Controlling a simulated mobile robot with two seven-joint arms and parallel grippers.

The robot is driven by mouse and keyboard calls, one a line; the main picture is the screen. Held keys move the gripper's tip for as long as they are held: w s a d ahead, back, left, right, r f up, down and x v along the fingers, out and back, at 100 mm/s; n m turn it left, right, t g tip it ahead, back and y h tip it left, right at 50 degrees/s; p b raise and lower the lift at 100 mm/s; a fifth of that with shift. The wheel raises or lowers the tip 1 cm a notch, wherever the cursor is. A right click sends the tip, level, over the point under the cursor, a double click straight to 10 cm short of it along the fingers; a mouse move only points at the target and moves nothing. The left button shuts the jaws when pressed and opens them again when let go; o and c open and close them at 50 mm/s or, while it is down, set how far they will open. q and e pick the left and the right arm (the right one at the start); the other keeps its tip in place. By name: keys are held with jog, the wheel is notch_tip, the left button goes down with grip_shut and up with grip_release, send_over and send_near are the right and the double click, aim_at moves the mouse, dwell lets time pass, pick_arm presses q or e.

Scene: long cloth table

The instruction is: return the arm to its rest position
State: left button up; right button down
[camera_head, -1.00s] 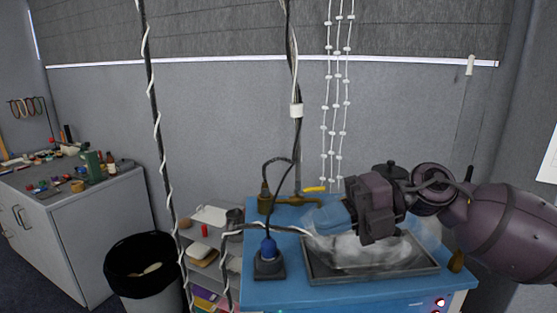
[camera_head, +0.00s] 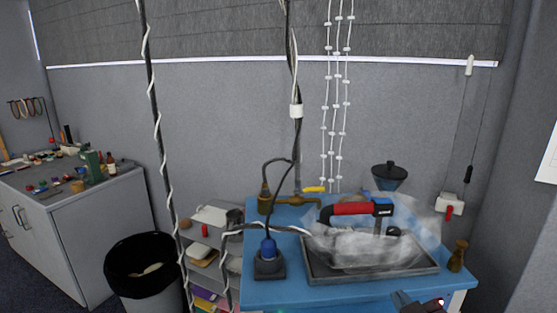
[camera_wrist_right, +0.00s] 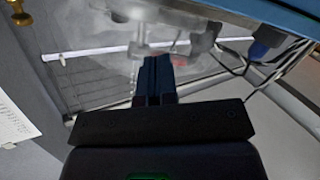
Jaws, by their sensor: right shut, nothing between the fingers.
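My right arm's dark end (camera_head: 420,303) shows at the bottom edge of the head view, in front of the blue table (camera_head: 290,293) and below the tray (camera_head: 330,277). Most of that arm is out of the picture. In the right wrist view my right gripper (camera_wrist_right: 153,75) has its dark fingers together with nothing between them. It is clear of the table, whose blue edge (camera_wrist_right: 270,15) shows at the upper right there. My left gripper is in neither view.
On the tray, a tool with a red and black handle (camera_head: 352,209) stands amid whitish, see-through haze or plastic. A dark funnel-like thing (camera_head: 388,175) and a small brass-coloured object (camera_head: 457,256) are near. A black bin (camera_head: 140,250) stands left. Hanging cables cross the view.

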jog(key=s+d+f+m+g+h, duration=0.1)
jog(key=s+d+f+m+g, duration=0.2)
jog(key=s+f+g, duration=0.6)
jog(key=s+d+f+m+g+h, duration=0.1)
jog(key=s+d+f+m+g, duration=0.2)
jog(key=s+f, duration=0.8)
jog(key=w+f+n+t, duration=0.1)
jog(key=w+f+t, duration=0.3)
jog(key=f+t, duration=0.2)
jog(key=shift+w+a+f+n+t+y, duration=0.25)
jog(key=shift+a+f+n+t+y, duration=0.05)
jog(key=shift+t, duration=0.3)
